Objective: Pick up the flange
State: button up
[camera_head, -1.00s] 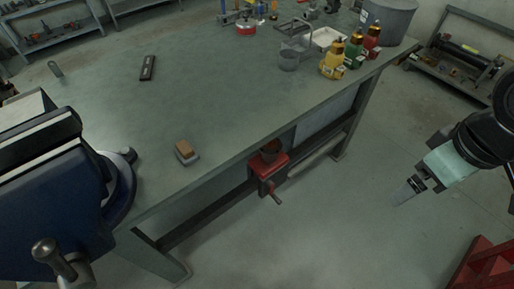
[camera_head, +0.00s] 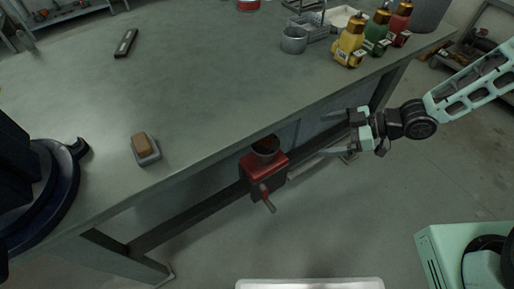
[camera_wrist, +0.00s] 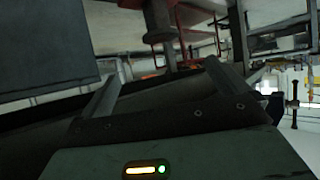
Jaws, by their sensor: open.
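I cannot pick out a flange for certain in either view. My gripper (camera_head: 326,134) is at the right of the head view, beside the front edge of the workbench (camera_head: 215,85), with its two fingers pointing left. The fingers are spread and nothing is between them. In the wrist view my gripper (camera_wrist: 163,75) also shows two fingers apart, with dark bench structure beyond them. On the bench near the gripper stand yellow (camera_head: 349,42), green (camera_head: 377,33) and red (camera_head: 400,24) valve-like parts and a small grey cup (camera_head: 294,40).
A red device (camera_head: 264,172) with a bowl-like top sits at the bench's front side, left of my gripper. A small brown-topped block (camera_head: 145,149) and a dark flat bar (camera_head: 126,43) lie on the bench. A blue vise (camera_head: 50,180) stands at left. The bench middle is clear.

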jog(key=b, duration=0.1)
send_near(265, 142)
jog(key=f, duration=0.1)
jog(key=shift+r+x, duration=0.2)
jog(key=shift+x, duration=3.35)
jog(key=shift+s+a, duration=0.1)
jog(key=shift+a, duration=0.05)
jog(key=c, duration=1.3)
jog(key=shift+r, duration=0.1)
jog(key=c, duration=0.4)
